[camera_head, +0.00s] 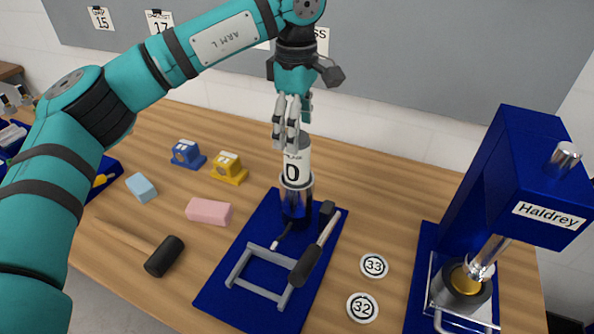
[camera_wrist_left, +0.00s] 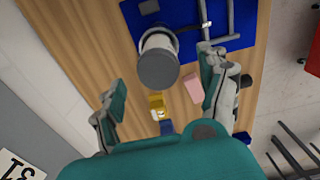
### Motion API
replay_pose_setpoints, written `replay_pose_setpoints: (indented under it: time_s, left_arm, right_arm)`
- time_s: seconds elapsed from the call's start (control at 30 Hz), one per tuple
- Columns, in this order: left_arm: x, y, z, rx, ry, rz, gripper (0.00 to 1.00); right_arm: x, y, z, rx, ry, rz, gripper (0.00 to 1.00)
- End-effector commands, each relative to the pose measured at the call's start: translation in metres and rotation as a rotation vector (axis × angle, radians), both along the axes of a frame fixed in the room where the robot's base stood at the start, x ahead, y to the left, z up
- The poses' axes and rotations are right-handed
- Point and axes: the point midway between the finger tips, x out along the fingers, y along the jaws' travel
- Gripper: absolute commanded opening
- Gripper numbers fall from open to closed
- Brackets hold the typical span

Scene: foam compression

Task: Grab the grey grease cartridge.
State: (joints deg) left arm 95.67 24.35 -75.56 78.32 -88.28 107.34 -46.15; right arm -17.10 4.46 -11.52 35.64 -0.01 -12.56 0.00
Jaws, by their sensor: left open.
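A grey-topped cylinder with a white label reading "0" (camera_head: 292,172), which looks like the grease cartridge, stands upright at the back of a blue board. It has a shiny metallic band below the label. My left gripper (camera_head: 288,146) is open and points down at its top, which the fingers partly hide. In the left wrist view, the round grey top (camera_wrist_left: 158,69) lies between the two spread fingers of my left gripper (camera_wrist_left: 165,73). I cannot tell whether either finger touches it. My right gripper is not in view.
The blue board (camera_head: 222,290) also bears a grey frame with a black-handled lever (camera_head: 305,265). A blue Haldrey press (camera_head: 515,170) stands at right. Discs 33 (camera_head: 374,266) and 32 (camera_head: 362,307), a pink block (camera_head: 208,211) and a mallet (camera_head: 164,256) lie around the board.

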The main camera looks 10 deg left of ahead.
Motion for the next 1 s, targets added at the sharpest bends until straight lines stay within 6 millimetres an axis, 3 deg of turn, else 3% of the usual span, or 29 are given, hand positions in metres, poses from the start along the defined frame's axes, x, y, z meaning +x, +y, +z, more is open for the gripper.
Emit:
replay_pose_setpoints:
  time_s: [0.17,0.3,0.6,1.0]
  left_arm:
    - [0.002,0.001,-0.023,0.001,0.006,0.000,0.77]
    - [0.003,0.000,-0.042,0.002,0.004,0.000,0.77]
    - [0.003,0.000,-0.048,0.000,0.002,0.000,0.77]
    - [0.003,0.000,-0.048,0.000,0.002,0.000,0.24]
  right_arm:
    - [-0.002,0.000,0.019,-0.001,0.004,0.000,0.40]
    - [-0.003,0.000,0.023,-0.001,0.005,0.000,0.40]
    - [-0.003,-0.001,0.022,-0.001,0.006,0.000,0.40]
    - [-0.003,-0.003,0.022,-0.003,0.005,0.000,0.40]
